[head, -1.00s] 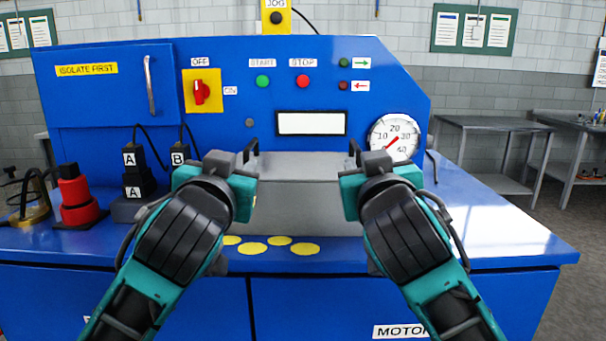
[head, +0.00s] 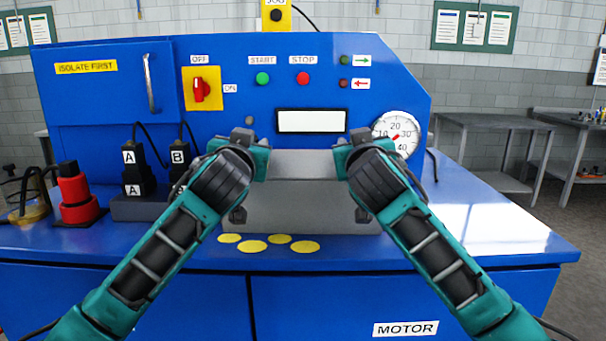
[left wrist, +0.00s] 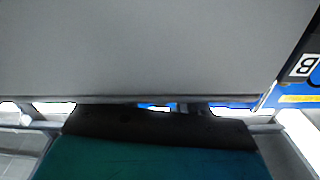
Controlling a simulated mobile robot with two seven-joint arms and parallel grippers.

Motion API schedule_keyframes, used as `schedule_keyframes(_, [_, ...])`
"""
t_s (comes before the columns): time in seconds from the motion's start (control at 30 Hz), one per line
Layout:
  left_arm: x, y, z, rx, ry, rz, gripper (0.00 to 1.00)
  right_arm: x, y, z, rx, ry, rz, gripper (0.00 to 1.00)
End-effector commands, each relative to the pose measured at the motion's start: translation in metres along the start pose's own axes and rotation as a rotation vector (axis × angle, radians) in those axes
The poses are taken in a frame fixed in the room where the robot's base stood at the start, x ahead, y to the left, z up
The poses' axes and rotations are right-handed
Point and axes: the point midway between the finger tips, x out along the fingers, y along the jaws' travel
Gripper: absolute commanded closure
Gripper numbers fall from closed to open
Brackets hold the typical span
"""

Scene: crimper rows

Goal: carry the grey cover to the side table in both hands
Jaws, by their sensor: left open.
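The grey cover (head: 300,205) is a box-like shape with a sloped top, standing on the blue bench against the upright blue panel. My left gripper (head: 247,142) is at its upper left edge and is open. My right gripper (head: 352,147) is at its upper right edge; its fingers are hidden by the wrist, so its opening cannot be told. In the left wrist view a plain grey surface of the cover (left wrist: 150,50) fills the upper half, close to the gripper. A bare grey side table (head: 490,122) stands at the back right.
Yellow discs (head: 253,247) lie in front of the cover. Black blocks marked A and B (head: 133,165) and a red-and-black device (head: 75,190) stand at left. A gauge (head: 397,134) is right of the cover. The bench's right end (head: 490,225) is clear.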

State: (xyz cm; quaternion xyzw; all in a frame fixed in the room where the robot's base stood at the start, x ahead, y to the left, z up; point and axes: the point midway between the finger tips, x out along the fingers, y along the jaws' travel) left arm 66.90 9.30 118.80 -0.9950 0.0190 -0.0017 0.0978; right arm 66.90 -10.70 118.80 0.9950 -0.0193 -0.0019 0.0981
Motion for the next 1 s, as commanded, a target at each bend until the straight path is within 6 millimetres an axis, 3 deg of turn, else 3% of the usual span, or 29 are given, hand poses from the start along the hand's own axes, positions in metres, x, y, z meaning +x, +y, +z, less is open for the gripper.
schedule_keyframes(0.43, [0.0066,0.0003,-0.0001,0.000,0.000,0.001,0.58,0.0065,-0.0003,0.0001,0.001,0.000,-0.001,0.58])
schedule_keyframes(0.87, [0.0064,0.0003,0.0001,0.000,0.000,0.001,0.99,0.0064,-0.0002,0.0002,0.000,0.000,0.000,0.99])
schedule_keyframes(1.0, [0.0064,0.0003,0.0001,0.000,0.000,0.001,1.00,0.0064,-0.0001,0.0002,0.000,-0.001,0.000,1.00])
